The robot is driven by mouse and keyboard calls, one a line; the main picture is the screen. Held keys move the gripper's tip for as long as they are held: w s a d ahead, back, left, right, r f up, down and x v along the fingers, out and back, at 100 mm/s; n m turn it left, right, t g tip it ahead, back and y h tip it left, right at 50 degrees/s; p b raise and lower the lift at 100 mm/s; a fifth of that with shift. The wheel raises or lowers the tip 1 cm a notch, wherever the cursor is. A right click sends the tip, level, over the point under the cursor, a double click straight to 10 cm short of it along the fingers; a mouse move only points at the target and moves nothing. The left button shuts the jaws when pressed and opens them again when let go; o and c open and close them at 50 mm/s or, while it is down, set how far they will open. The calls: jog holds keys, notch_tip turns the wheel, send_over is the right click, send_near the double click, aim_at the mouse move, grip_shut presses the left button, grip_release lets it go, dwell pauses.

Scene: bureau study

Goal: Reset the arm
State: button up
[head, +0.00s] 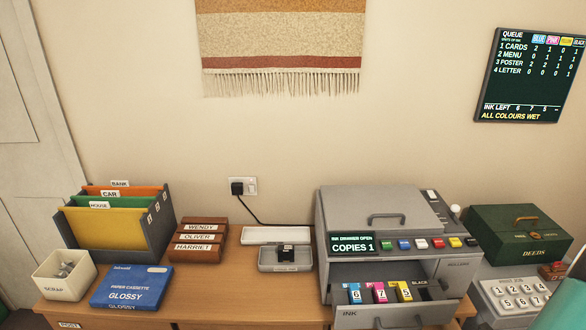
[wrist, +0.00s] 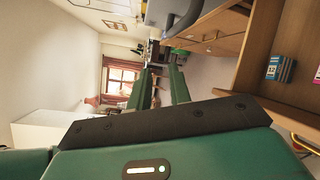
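My gripper (wrist: 161,74) shows in the wrist view, with its two green fingers apart and nothing between them. Its dark bracket (wrist: 165,120) and green housing fill the lower part of that view. The fingers point out across the room, away from any surface close by, and touch nothing that I can see. The gripper's fingers do not show in the head view.
The desk (head: 225,290) holds a file rack (head: 150,228), a scrap box (head: 64,276), a blue paper cassette (head: 132,288), name blocks (head: 202,240), an open grey case (head: 285,262) and a printer (head: 385,215) with its ink drawer (head: 395,312) open. A deeds box (head: 518,236) stands right.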

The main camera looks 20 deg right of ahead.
jog(key=w+a+r+m+g+h, duration=0.2)
jog(key=a+r+m+h, duration=0.4)
jog(key=a+r+m, duration=0.4)
jog(key=w+a+r+m+g+h, duration=0.2)
jog(key=a+r+m+h, duration=0.4)
jog(key=m, duration=1.7)
jog(key=a+r+g, duration=0.1)
jog(key=a+r, duration=0.3)
jog(key=a, duration=0.4)
jog(key=shift+r+g+h, duration=0.2)
jog(key=shift+g+h, duration=0.1)
jog(key=shift+g, duration=0.1)
jog(key=shift+d, duration=0.1)
